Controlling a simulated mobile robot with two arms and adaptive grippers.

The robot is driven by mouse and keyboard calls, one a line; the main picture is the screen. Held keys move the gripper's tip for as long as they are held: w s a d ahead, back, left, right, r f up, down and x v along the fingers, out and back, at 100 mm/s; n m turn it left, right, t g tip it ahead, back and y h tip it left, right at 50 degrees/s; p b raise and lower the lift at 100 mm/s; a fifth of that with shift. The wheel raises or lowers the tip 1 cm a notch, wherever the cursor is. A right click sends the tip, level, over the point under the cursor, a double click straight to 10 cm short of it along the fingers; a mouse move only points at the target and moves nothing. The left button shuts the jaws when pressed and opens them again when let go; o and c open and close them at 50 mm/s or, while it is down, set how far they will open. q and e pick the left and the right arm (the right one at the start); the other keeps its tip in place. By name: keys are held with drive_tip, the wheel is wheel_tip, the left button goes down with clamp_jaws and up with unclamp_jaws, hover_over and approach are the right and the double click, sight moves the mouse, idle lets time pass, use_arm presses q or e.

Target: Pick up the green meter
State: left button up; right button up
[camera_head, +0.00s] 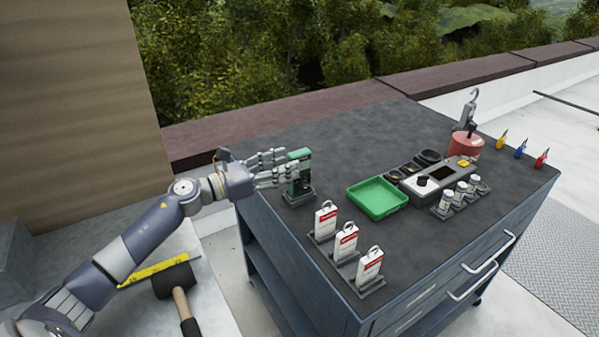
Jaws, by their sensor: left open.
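The green meter (301,169) stands upright in a small dark holder (299,195) near the left edge of the cart's dark top. It has a green body with a dark face. My left gripper (283,167) comes in from the left and is open at the meter, its fingers reaching to the meter's left side. Part of the meter's left side is hidden by the fingers. I cannot tell whether the fingers touch it. My right gripper is out of view.
A green tray (377,212) lies right of the meter. Several white tags (346,243) stand along the front-left edge. A grey device (440,176), small jars (459,195) and a red pot (465,145) are farther right. The cart top (340,145) behind the meter is clear.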

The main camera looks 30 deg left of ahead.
sight(299, 159)
use_arm(q)
drive_tip(key=shift+w+d+r+p, duration=0.2)
drive_tip(key=shift+w+p, duration=0.1)
drive_tip(key=shift+w, duration=0.15)
drive_tip(key=p+x, duration=0.1)
drive_tip(key=x, duration=0.3)
drive_tip(key=shift+w+d+f, duration=0.1)
drive_tip(key=shift+w+f, duration=0.05)
drive_tip(key=shift+f, duration=0.05)
clamp_jaws()
